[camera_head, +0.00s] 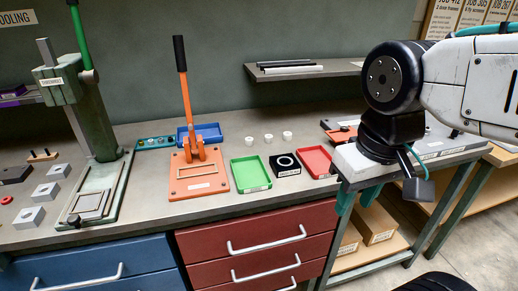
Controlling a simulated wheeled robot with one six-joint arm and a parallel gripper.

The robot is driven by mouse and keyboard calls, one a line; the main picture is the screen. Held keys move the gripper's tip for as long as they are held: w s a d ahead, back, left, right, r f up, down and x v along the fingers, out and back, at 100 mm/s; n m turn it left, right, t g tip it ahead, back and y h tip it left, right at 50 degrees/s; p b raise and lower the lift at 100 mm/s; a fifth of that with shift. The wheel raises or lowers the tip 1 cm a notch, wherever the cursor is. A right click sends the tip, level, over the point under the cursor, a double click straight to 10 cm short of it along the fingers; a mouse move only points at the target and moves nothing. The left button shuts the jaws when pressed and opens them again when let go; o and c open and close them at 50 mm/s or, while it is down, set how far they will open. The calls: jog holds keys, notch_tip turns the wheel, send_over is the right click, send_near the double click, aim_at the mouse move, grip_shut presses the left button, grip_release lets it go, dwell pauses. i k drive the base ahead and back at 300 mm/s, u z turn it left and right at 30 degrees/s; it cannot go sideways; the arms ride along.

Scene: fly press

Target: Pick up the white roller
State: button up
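Several small parts lie on the grey bench. Three short white cylinders stand in a row behind the trays: a left one (249,140), a middle one (268,138) and a right one (287,136). A long white rod (292,69) lies on the wall shelf beside a black rod (286,63). Which of these is the white roller, I cannot tell for sure. My gripper (358,200) hangs at the right, near the bench's right end, apart from all of them. Its teal fingers appear spread, with nothing between them.
A green tray (250,174), a black ring block (285,164) and a red tray (316,162) line the front. An orange lever press (200,173) and a tall green press (95,120) stand to the left. A blue tray (205,133) sits behind. Drawers (255,245) are below.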

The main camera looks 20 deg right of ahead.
aim_at(248, 141)
jog(key=u, duration=0.25)
jog(key=i, duration=1)
jog(key=z, duration=0.35)
